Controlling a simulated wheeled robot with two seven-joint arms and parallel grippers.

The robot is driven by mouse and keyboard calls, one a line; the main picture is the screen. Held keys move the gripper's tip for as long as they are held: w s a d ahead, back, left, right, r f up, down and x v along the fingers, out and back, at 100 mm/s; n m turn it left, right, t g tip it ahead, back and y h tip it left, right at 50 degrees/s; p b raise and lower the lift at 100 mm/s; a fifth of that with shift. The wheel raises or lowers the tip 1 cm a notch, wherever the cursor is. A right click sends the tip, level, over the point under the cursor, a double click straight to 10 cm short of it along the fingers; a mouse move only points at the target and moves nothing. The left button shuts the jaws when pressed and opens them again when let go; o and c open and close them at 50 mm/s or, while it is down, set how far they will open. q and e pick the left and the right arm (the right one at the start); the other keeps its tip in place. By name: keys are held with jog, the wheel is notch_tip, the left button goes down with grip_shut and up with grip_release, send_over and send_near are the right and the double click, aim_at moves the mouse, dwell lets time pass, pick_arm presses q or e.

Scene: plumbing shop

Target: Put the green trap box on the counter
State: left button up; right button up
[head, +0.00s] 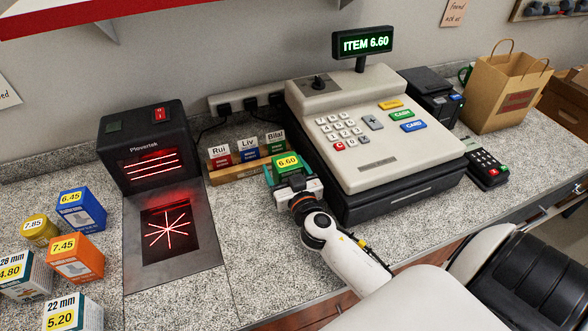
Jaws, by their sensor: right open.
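The green trap box (287,163) has a yellow 6.60 label on top. It is at the counter, between the wooden name-card rack and the cash register. My right gripper (290,182) is at the near side of the box, its jaws open around or right beside it. The gripper hides the box's lower part, so I cannot tell whether its base touches the counter. The speckled grey counter (262,258) is bare in front. My left gripper is not in view.
A black scanner (148,150) glows red at left, with several priced boxes, including a blue one (82,208), beyond it. The cash register (375,130) stands close right of my gripper; its display (364,43) reads ITEM 6.60. A paper bag (505,95) is at right.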

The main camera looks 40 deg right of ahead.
jog(key=b+v, duration=0.1)
jog(key=v, duration=0.2)
jog(key=b+v, duration=0.1)
jog(key=v, duration=0.3)
jog(key=b+v, duration=0.1)
jog(key=v, duration=0.2)
jog(key=shift+s+f, duration=0.15)
jog(key=shift+f, duration=0.1)
jog(key=shift+s+a+r+b, duration=0.15)
jog(key=shift+s+b, duration=0.15)
jog(key=shift+s, duration=0.35)
